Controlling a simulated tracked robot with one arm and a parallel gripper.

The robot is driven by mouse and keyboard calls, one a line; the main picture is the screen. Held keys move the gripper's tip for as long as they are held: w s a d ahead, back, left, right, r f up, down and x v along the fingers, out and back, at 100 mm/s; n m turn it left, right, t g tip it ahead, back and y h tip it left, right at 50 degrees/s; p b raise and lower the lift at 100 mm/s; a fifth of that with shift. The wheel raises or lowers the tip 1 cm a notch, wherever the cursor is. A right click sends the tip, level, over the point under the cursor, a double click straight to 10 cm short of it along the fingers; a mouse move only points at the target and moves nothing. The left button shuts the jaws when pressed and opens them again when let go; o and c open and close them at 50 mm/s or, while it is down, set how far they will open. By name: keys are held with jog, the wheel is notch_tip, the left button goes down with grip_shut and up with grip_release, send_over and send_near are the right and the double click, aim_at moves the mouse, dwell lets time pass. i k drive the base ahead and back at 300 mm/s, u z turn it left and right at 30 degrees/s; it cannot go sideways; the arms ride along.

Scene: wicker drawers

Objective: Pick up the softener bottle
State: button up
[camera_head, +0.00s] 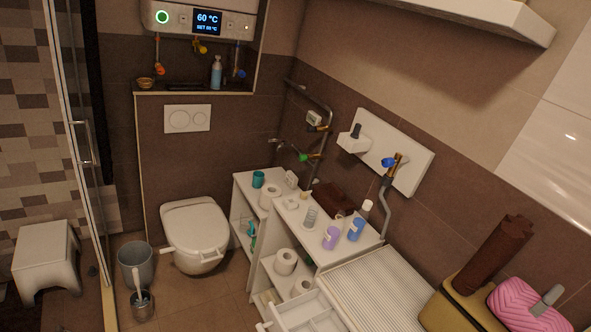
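No label is readable, so I cannot tell for sure which bottle is the softener. Another blue bottle (216,74) stands on the ledge under the water heater. My gripper is not visible in this view.
A white slatted surface (370,290) and an open white drawer (305,318) lie in front of the cabinet. A toilet (195,235), a grey bucket (136,262) and a white stool (46,256) stand left. Some brown floor (190,300) is clear.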

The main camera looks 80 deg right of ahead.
aim_at(334, 230)
jog(key=u, duration=0.05)
jog(key=i, duration=1.35)
jog(key=z, duration=3.3)
jog(key=i, duration=1.05)
